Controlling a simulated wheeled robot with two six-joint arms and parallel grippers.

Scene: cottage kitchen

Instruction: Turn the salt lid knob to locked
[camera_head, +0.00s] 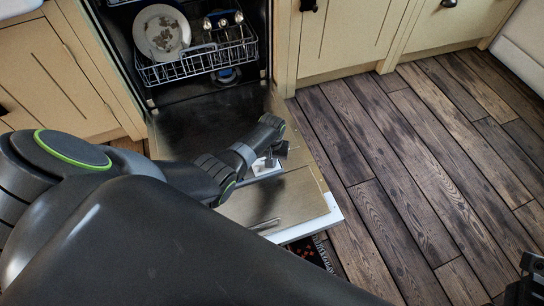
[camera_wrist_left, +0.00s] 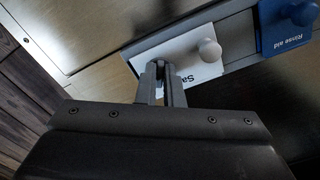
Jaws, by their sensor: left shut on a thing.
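The dishwasher's white salt lid (camera_wrist_left: 184,52) is set in a grey panel, with part of its "Sa…" label readable. A pale round knob (camera_wrist_left: 208,51) stands at its right side. My left gripper (camera_wrist_left: 160,70) is shut at the lid's left part; what lies between the fingertips is mostly hidden. The head view shows my left gripper (camera_head: 275,155) low over the open dishwasher door, with the white lid (camera_head: 265,167) partly behind it. Part of my right gripper (camera_head: 531,270) shows at the lower right edge, and its jaws cannot be read.
A blue rinse aid lid (camera_wrist_left: 284,22) sits beside the salt lid. The dishwasher door (camera_head: 290,205) lies open. A wire rack (camera_head: 200,62) holds a plate (camera_head: 162,32). The wooden floor (camera_head: 410,170) on the right is clear.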

